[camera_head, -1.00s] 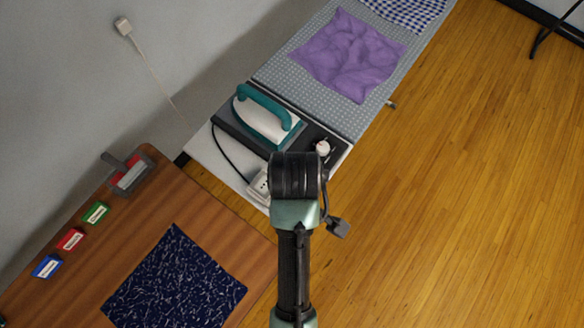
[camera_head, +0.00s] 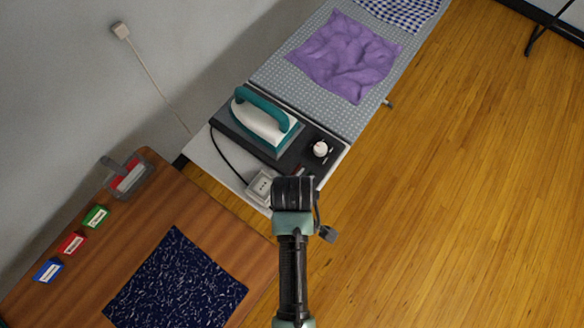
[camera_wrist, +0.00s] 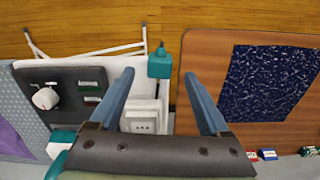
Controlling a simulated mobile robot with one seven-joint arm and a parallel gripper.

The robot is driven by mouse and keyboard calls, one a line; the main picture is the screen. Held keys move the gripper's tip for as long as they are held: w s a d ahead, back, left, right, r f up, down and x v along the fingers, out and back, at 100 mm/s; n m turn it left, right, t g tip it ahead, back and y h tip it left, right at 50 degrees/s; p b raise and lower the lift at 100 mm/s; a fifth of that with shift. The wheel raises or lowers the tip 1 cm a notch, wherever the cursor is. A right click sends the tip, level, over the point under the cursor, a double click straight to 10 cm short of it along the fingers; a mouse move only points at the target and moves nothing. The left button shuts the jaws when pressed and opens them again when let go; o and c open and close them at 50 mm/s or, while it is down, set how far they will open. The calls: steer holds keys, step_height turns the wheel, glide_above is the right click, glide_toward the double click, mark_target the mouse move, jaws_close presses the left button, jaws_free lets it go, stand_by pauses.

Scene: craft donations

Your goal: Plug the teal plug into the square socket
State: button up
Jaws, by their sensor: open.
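The teal plug (camera_wrist: 160,64) shows in the wrist view between my open fingertips, near the corner of the white board end; a short dark part sticks up from it. I cannot tell its height above the board. My gripper (camera_wrist: 158,76) is open, with one blue finger on each side of the plug and nothing clasped. A pale socket block (camera_wrist: 142,121) with a squarish face and small dark holes lies between the fingers, nearer the palm. The same socket block (camera_head: 262,187) shows in the head view just left of my wrist. My arm hides the plug and fingertips there.
A teal and white iron (camera_head: 264,120) stands on a dark rest with a white knob (camera_head: 320,149). Purple cloth (camera_head: 345,57) lies farther along the ironing board. A wooden table (camera_head: 215,215) holds dark blue fabric (camera_head: 175,285) and several small coloured boxes. Open floor lies right.

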steer(key=shift+f+p, duration=0.3)
steer(key=shift+f, duration=1.9)
jaws_close()
steer(key=shift+r, duration=0.1)
step_height(320, 180, up, 10)
steer(key=shift+f+b, duration=0.1)
steer(key=shift+b, duration=0.3)
